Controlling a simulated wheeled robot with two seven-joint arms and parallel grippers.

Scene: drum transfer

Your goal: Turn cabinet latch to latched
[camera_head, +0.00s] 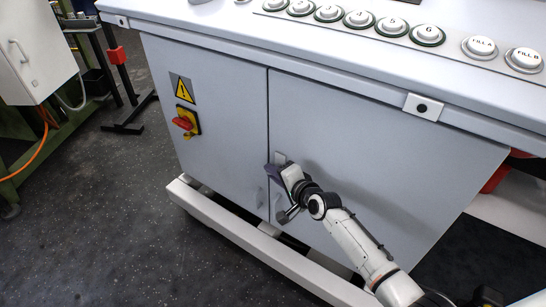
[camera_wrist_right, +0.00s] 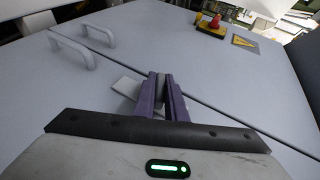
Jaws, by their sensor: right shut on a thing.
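The grey cabinet (camera_head: 370,160) has two doors that meet at a vertical seam. The latch (camera_wrist_right: 160,84) sits at this seam; in the wrist view its grey lever shows between my purple fingers. Its pale base plate (camera_head: 280,157) shows just above my gripper in the head view. My right gripper (camera_head: 274,171) is shut on the latch lever, and the purple fingers (camera_wrist_right: 161,100) lie on both sides of it. The fingers hide much of the latch, so its exact angle is hard to tell. My left gripper is in neither view.
Two door handles (camera_wrist_right: 75,45) flank the seam below the latch. A red and yellow switch (camera_head: 186,121) and a warning sign (camera_head: 182,88) are on the left door. A counter edge with buttons (camera_head: 358,19) overhangs above. A white base rail (camera_head: 250,245) runs below.

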